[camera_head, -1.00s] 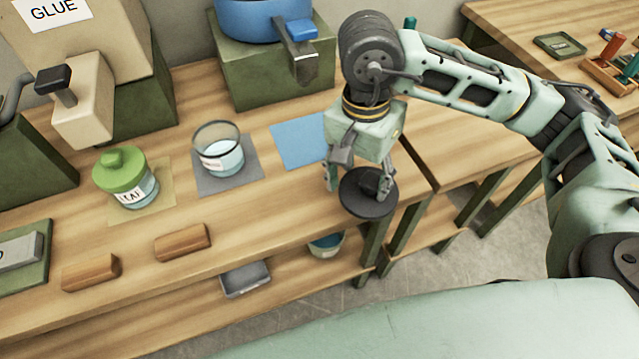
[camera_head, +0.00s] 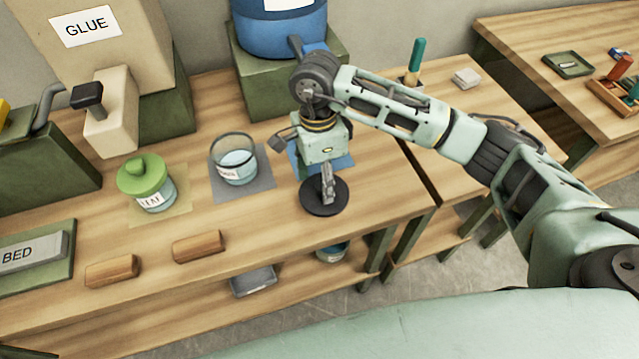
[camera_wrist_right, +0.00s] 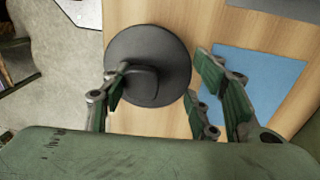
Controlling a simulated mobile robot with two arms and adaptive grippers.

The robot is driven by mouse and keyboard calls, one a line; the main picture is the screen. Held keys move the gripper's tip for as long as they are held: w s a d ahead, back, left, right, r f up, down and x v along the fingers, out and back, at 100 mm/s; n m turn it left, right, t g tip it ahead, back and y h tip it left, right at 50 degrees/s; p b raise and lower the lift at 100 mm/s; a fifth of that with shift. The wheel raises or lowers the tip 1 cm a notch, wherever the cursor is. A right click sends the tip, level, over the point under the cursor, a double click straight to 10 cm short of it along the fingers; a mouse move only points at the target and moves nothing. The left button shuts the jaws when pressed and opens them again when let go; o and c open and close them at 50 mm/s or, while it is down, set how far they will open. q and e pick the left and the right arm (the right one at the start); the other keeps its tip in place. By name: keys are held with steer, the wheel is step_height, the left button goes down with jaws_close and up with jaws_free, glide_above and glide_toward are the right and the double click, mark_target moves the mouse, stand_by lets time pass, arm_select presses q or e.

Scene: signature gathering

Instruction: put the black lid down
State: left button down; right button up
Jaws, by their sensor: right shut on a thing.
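The black lid (camera_head: 322,208) is a round dark disc with a knob on top. It is level near the front right part of the workbench, just in front of the blue mat (camera_head: 345,162). My right gripper (camera_head: 327,188) is above the lid, shut on its knob. In the right wrist view the lid (camera_wrist_right: 165,55) shows below the fingers (camera_wrist_right: 160,95), with the blue mat (camera_wrist_right: 255,75) beside it. I cannot tell whether the lid touches the wood. My left gripper is out of view.
An open glass jar (camera_head: 234,160) on a grey mat and a green-lidded jar (camera_head: 146,183) stand to the left. Two wooden blocks, one of them here (camera_head: 199,246), lie near the front edge. A blue pot (camera_head: 280,35) stands behind.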

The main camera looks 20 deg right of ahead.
mark_target(320, 190)
steer(key=shift+w+a+f, duration=0.15)
step_height(320, 190, down, 3)
steer(key=shift+f+p, duration=0.1)
steer(key=shift+p, duration=0.75)
steer(key=shift+f, duration=0.4)
steer(key=shift+f, duration=0.15)
steer(key=o, duration=1)
steer(key=shift+c, duration=0.2)
